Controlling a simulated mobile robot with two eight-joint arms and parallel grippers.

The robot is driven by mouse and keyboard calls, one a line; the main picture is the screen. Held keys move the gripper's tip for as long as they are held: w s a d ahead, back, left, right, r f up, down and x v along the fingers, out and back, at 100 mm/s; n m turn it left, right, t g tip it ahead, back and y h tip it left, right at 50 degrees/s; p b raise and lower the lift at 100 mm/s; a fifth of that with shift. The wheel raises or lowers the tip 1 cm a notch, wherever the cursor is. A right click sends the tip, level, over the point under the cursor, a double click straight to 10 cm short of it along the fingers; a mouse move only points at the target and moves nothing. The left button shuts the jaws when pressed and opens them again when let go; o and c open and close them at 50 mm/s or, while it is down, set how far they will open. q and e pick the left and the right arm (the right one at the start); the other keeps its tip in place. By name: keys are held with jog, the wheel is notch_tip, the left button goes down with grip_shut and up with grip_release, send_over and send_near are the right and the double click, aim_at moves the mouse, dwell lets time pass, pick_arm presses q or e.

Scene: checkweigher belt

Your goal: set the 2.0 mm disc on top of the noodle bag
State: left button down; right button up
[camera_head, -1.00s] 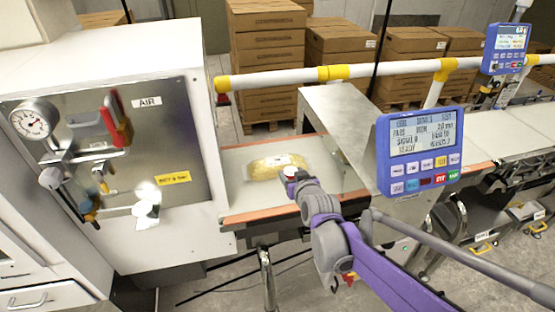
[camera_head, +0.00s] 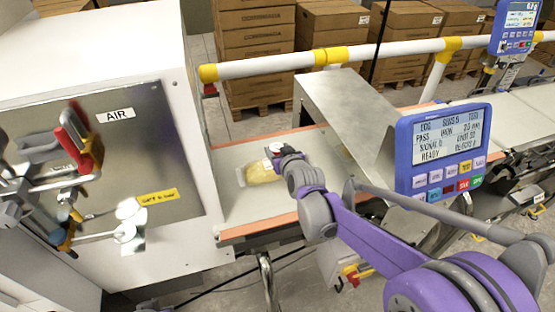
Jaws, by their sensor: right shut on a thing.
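The noodle bag (camera_head: 262,172), a clear pack with yellowish contents, lies flat on the white belt (camera_head: 238,208) in front of the metal hood. My right gripper (camera_head: 272,158) is over the bag's right end and hides part of it. It is shut on a small whitish and red piece (camera_head: 267,164), which I take for the 2.0 mm disc. I cannot tell whether the piece touches the bag. My left gripper cannot be made out among the fittings at the left edge.
A metal hood (camera_head: 345,110) stands right of the bag. A blue display (camera_head: 440,150) is close to my right arm. A white cabinet with an AIR panel (camera_head: 120,150) is on the left. A white rail with yellow joints (camera_head: 285,62) runs behind the belt.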

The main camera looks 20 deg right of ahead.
jog(key=shift+w+f, duration=0.1)
jog(key=shift+f, duration=1.95)
jog(key=shift+f, duration=0.15)
jog(key=o, duration=1.4)
jog(key=shift+b, duration=0.3)
jog(key=shift+c, duration=0.2)
jog(key=shift+r, duration=0.25)
jog(key=shift+s, duration=0.35)
jog(key=v, duration=1.1)
jog(key=s+f+g+p, duration=0.1)
jog(key=s+f+g, duration=0.2)
jog(key=s, duration=0.8)
jog(key=s+f+g+p, duration=0.1)
jog(key=s+f+g, duration=0.2)
jog(key=s, duration=0.9)
jog(key=shift+s+f+g, duration=0.15)
jog(key=shift+f+g, duration=0.1)
jog(key=shift+g, duration=0.85)
